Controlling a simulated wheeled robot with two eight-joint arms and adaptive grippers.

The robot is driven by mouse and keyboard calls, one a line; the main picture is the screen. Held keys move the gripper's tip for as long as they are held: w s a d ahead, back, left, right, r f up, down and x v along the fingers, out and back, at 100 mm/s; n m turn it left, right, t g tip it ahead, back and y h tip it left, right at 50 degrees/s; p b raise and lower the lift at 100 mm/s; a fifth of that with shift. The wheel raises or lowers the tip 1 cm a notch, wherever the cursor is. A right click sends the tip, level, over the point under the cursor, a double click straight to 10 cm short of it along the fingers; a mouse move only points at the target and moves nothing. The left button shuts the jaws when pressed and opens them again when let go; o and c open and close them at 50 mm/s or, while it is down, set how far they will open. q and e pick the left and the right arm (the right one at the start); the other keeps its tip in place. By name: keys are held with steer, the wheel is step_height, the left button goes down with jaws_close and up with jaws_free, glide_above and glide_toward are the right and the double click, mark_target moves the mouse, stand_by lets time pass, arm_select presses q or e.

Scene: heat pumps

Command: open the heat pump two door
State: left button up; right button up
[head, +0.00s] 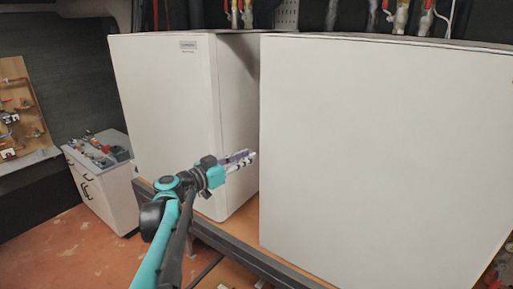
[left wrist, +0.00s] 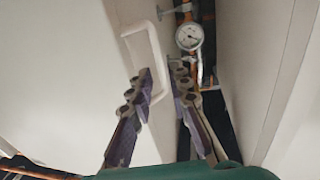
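Two white heat pump cabinets stand side by side: the left one (head: 165,110) with a small label near its top edge, the right one (head: 385,150) nearer and larger. I cannot tell which is heat pump two. My left gripper (head: 252,158) is in front of the gap between them. In the left wrist view, a white loop handle (left wrist: 130,31) sits on the white panel at left. The fingers of my left gripper (left wrist: 160,70) are apart, with the handle's right bar appearing between their tips. Contact is unclear. My right gripper is not in view.
A pressure gauge (left wrist: 189,36) and pipes show in the gap between the panels. A dark rail (head: 235,245) runs under the cabinets. A small white drawer unit (head: 108,195) with items on top stands at left. The red floor (head: 60,250) is clear at lower left.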

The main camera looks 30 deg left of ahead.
arm_select(q)
steer(key=x, duration=0.5)
steer(key=shift+p, duration=0.35)
steer(key=shift+c, duration=0.2)
jaws_close()
steer(key=shift+s, duration=0.1)
